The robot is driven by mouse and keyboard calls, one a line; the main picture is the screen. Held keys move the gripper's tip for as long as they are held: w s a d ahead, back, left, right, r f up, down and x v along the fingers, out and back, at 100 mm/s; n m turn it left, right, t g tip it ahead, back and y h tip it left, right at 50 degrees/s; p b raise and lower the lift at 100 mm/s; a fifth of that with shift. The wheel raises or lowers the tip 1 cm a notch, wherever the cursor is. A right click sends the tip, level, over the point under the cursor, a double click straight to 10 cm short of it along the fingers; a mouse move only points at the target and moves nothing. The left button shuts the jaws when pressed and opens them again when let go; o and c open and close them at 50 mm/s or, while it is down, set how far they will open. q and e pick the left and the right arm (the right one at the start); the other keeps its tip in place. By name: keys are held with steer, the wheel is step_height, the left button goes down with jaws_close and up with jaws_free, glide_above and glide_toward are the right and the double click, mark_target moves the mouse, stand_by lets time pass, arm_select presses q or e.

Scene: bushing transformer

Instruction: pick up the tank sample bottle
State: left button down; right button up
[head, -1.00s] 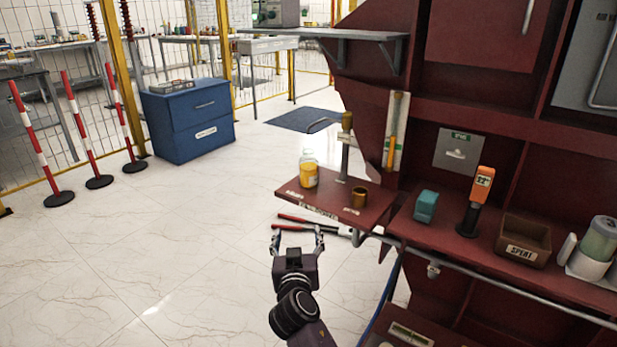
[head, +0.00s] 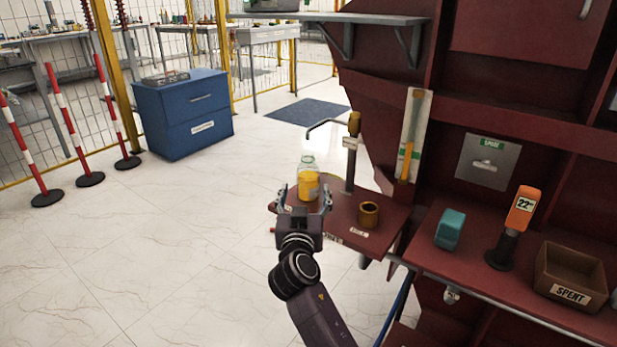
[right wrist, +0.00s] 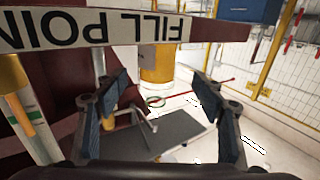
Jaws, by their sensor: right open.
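The tank sample bottle (head: 308,185) is a clear jar with yellow liquid. It stands upright on the small red side shelf (head: 342,212). My right gripper (head: 305,197) is open at the shelf's near left edge, with one finger on each side of the bottle in the head view. In the right wrist view, which is upside down, the bottle (right wrist: 158,65) shows between the two open fingers (right wrist: 160,88) and appears a little beyond their tips. No contact is visible. The gripper body hides the shelf edge in the head view. My left gripper is not in view.
A brass cup (head: 369,214) and an upright post with a bent arm (head: 351,150) stand on the same shelf, right of the bottle. A teal block (head: 450,229), an orange meter (head: 521,210) and a "SPENT" box (head: 570,277) are farther right. Open floor lies left.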

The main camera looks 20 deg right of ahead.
mark_target(307, 184)
steer(key=x, duration=0.6)
steer(key=shift+s+d+r, duration=0.1)
steer(key=shift+d+r, duration=0.1)
steer(key=shift+r, duration=0.05)
steer(key=c, duration=1.5)
steer(key=shift+o, duration=0.2)
steer(key=shift+r, duration=0.2)
